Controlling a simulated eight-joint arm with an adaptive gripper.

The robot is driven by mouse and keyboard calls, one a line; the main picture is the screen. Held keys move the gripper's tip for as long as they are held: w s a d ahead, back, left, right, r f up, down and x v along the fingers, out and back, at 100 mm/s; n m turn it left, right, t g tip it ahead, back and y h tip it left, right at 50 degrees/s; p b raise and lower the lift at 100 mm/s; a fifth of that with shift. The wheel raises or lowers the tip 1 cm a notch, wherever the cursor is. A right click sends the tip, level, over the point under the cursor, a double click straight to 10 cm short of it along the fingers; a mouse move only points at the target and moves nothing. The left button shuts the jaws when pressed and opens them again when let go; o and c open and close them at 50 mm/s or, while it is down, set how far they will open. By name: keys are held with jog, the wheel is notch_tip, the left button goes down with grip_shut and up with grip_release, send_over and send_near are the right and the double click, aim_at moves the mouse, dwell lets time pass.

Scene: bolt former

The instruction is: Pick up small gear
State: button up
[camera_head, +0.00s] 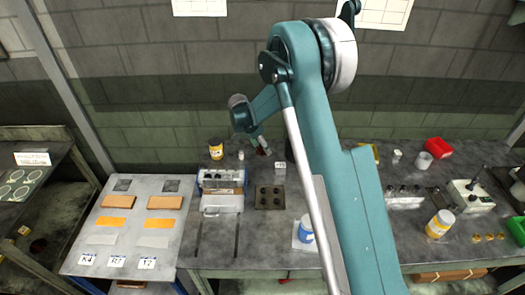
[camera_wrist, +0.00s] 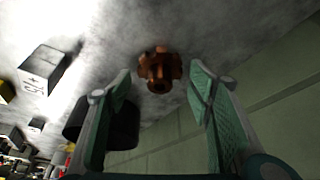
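The small gear (camera_wrist: 160,68) is reddish brown and toothed, with a round hub. In the wrist view it sits on the grey worktop, just ahead of and between my fingertips. My gripper (camera_wrist: 160,82) is open and empty, with a green-padded finger on either side of the gear's line. The fingers do not appear to touch it. In the head view my gripper (camera_head: 259,142) is low over the back of the bench near the wall, and the gear there is too small to make out surely.
A black cylinder (camera_wrist: 118,124) stands close by the left finger in the wrist view. A white labelled block (camera_wrist: 42,72) is farther left. The green block wall (camera_wrist: 275,105) is close on the right. In the head view a yellow can (camera_head: 216,149) and a dark holed plate (camera_head: 269,197) are nearby.

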jog(key=c, duration=1)
jog(key=shift+o, duration=0.2)
jog(key=shift+r, duration=0.2)
jog(key=shift+r, duration=4.8)
